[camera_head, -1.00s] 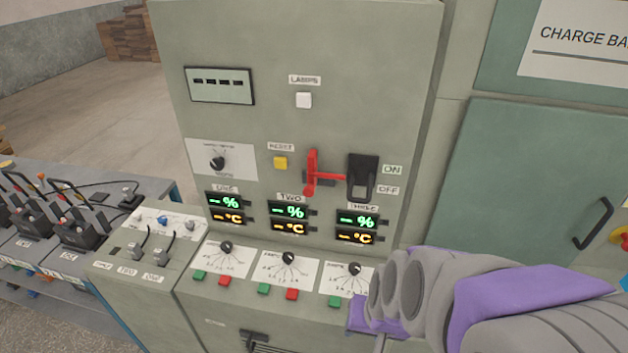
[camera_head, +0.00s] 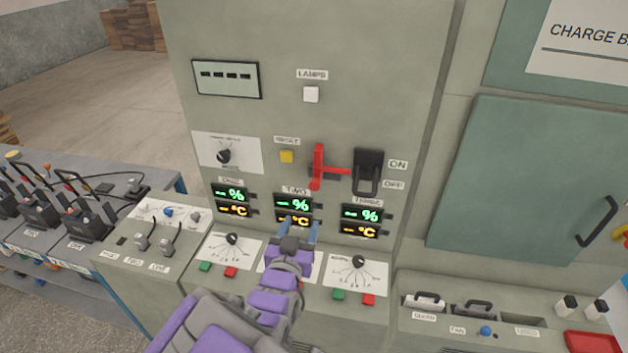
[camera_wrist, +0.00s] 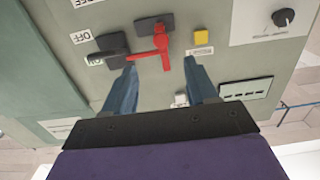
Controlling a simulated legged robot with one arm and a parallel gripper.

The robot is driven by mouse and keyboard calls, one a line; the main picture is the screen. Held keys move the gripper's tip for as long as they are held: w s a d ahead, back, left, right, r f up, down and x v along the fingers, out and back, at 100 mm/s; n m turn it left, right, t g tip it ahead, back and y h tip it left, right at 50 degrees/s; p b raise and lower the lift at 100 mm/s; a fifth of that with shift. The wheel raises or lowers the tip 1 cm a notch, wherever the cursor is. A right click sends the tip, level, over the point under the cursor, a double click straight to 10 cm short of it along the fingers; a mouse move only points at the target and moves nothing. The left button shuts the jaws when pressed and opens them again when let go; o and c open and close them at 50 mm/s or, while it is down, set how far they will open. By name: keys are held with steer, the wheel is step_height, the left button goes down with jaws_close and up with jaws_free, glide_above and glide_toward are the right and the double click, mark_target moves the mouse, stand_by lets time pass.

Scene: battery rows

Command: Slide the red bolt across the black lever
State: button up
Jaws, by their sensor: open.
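The red bolt (camera_head: 318,168) is on the grey panel, with an upright red handle and a thin rod pointing right. The black lever (camera_head: 368,172) is just right of it, beside the ON and OFF labels. The rod's tip reaches the lever's left edge; I cannot tell whether they touch. In the wrist view, which is upside down, the red bolt (camera_wrist: 161,46) and black lever (camera_wrist: 108,48) show beyond my fingers. My gripper (camera_head: 299,228) is open and empty, below and apart from the bolt, in front of the middle display. Its fingers (camera_wrist: 160,78) point at the panel.
A yellow button (camera_head: 287,156) is left of the bolt, and a white lamps button (camera_head: 311,94) is above. Lit displays (camera_head: 361,222) and a sloped desk with dials and red and green buttons lie below. A green cabinet door with a black handle (camera_head: 597,222) is at right.

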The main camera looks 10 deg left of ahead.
mark_target(313, 187)
steer(key=w, duration=1.1)
steer(key=w+b, duration=0.1)
steer(key=w, duration=0.5)
steer(key=shift+w+d+r, duration=0.1)
steer(key=shift+d+r, duration=0.1)
steer(key=shift+d, duration=0.1)
steer(key=shift+c, duration=0.3)
jaws_close()
